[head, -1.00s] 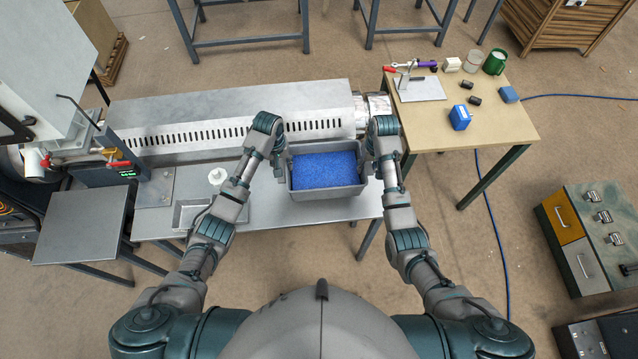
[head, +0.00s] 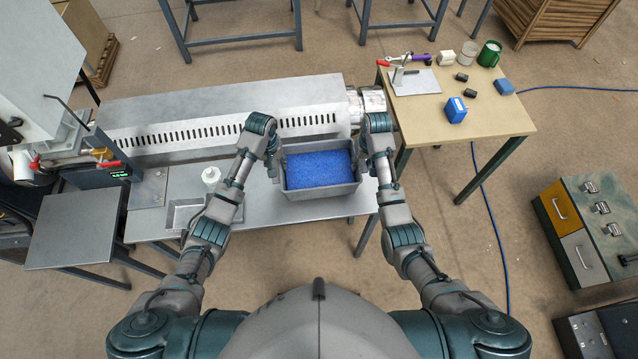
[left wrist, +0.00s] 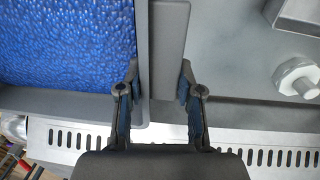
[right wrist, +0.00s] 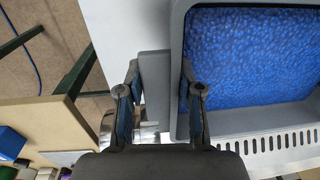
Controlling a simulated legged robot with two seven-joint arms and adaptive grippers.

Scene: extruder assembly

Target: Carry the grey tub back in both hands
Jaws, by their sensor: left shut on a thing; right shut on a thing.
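The grey tub (head: 322,192) is filled with blue pellets (head: 318,168) and appears level over the right part of the metal bench. My left gripper (head: 275,160) is at its left side and my right gripper (head: 369,158) at its right side. In the left wrist view, the fingers (left wrist: 158,88) are shut on the flat lug (left wrist: 170,45) on the tub's side. In the right wrist view, the fingers (right wrist: 160,82) are shut on the opposite lug (right wrist: 155,70). I cannot tell whether the tub's underside touches the bench.
The slotted metal extruder housing (head: 220,115) runs behind the tub. A wooden-topped table (head: 495,115) with small parts stands to the right. The floor in front of the bench looks clear.

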